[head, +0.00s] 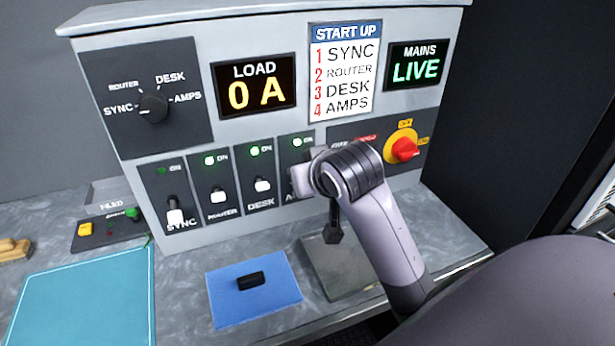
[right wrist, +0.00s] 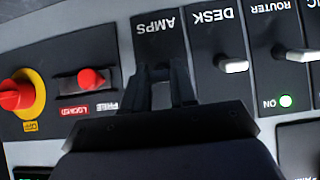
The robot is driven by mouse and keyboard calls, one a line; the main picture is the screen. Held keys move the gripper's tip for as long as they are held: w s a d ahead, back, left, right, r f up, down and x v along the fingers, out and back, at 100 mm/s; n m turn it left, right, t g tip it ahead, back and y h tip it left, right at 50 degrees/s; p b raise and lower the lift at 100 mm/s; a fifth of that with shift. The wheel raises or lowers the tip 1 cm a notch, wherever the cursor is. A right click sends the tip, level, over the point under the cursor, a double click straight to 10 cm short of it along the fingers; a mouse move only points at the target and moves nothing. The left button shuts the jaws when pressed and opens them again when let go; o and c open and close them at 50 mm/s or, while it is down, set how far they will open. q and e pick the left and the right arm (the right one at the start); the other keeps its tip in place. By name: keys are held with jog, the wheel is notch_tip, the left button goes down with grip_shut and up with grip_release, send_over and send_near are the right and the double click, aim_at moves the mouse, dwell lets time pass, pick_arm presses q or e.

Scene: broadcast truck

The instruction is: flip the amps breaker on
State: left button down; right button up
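The amps breaker (right wrist: 154,36) is the rightmost of the breaker row in the head view. My right gripper (head: 303,180) is right in front of it and hides its lever. The green ON lamp (head: 297,142) above it is lit. In the right wrist view, which is upside down, my right gripper's dark fingers (right wrist: 165,80) point at the amps plate just below its label. A narrow gap shows between them, and I cannot tell whether the lever is between them. The load display (head: 253,86) reads 0 A. My left gripper is not in view.
The desk (head: 262,184) and router (head: 218,195) breakers have lit lamps; the sync breaker (head: 175,215) has a dim lamp and its lever down. A red knob (head: 404,149) sits right of my gripper. A blue mat (head: 228,305) holds a black piece (head: 250,281).

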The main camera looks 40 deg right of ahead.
jog(key=o, duration=0.4)
jog(key=shift+c, duration=0.2)
jog(key=shift+r, duration=0.1)
jog(key=v, duration=0.7)
jog(key=shift+s, duration=0.1)
